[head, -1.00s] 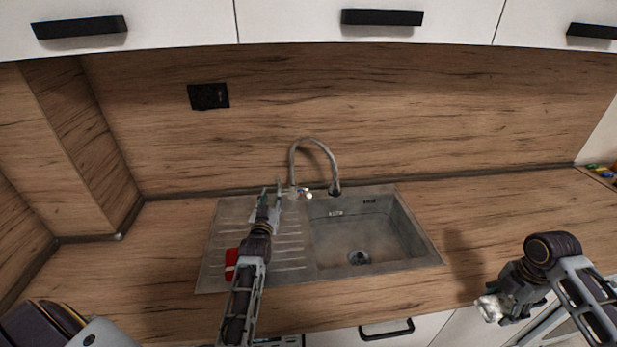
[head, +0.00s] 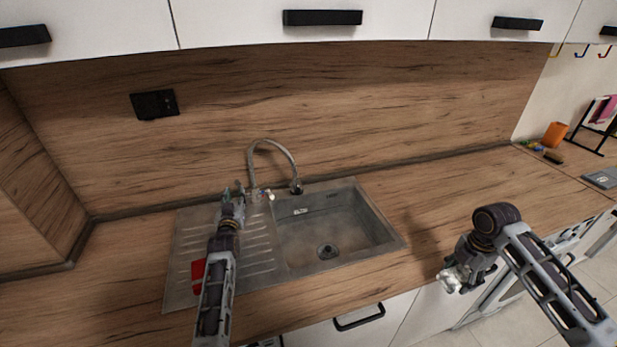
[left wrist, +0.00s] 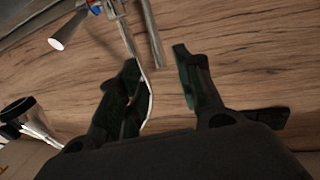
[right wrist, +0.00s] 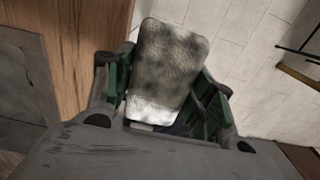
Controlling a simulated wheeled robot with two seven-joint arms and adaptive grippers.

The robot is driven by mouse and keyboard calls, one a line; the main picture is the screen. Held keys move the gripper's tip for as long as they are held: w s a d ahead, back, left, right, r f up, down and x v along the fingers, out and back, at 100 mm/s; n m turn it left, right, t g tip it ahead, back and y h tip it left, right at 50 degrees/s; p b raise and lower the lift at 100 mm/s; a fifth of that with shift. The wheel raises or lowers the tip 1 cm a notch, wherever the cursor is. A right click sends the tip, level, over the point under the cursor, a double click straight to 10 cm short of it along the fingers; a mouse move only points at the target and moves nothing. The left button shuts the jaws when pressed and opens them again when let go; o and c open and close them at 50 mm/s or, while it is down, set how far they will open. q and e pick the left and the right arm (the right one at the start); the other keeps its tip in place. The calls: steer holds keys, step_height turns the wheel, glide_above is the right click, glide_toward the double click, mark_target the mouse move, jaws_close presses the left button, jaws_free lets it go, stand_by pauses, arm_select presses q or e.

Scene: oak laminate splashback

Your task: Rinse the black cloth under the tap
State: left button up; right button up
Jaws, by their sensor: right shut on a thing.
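The tap (head: 272,146) arches over the sink basin (head: 350,243). Its lever (head: 270,197) has a white tip, which also shows in the left wrist view (left wrist: 70,30). No water stream shows. My left gripper (head: 232,193) is open and empty, above the drainboard just left of the tap base; its fingers (left wrist: 162,88) are apart. My right gripper (head: 458,277) is shut on a mottled grey-white pad (right wrist: 168,65), in front of the counter, right of the sink. I see nothing clearly recognisable as a black cloth; I cannot tell whether this pad is it.
A red thing (head: 198,270) lies at the drainboard's left side beside my left arm. At the far right stand an orange cup (head: 555,134) and a rack with a pink cloth (head: 604,110). A flat grey thing (head: 602,179) lies nearby. The counter right of the sink (head: 450,205) is clear.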

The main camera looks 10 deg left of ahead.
mark_target(238, 183)
arm_select(q)
steer(key=shift+p+x, duration=0.7)
steer(key=shift+x, duration=3.15)
jaws_close()
